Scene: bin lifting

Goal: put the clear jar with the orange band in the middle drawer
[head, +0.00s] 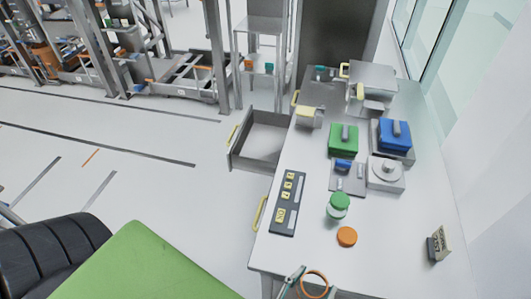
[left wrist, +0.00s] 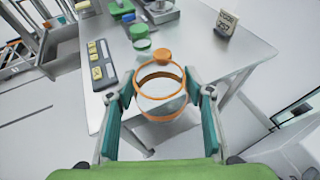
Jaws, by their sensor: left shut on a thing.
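The clear jar with the orange band (left wrist: 162,103) is between the teal fingers of my left gripper (left wrist: 160,97), which is shut on it. In the head view the jar (head: 315,282) and left gripper (head: 303,284) show at the bottom edge, by the table's near end. In the left wrist view the jar is open-topped and looks empty. The middle drawer (head: 242,163) is pulled out from the table's left side, between two shut drawers, and looks empty. It is well ahead and to the left of the jar. My right gripper is not in view.
On the table (head: 310,245) are an orange lid (head: 347,237), a green-lidded jar (head: 338,208), a dark labelled panel (head: 288,204) and a small sign (head: 438,243). Green (head: 343,138) and blue (head: 394,134) boxes stand farther back. Floor left of the drawer is clear.

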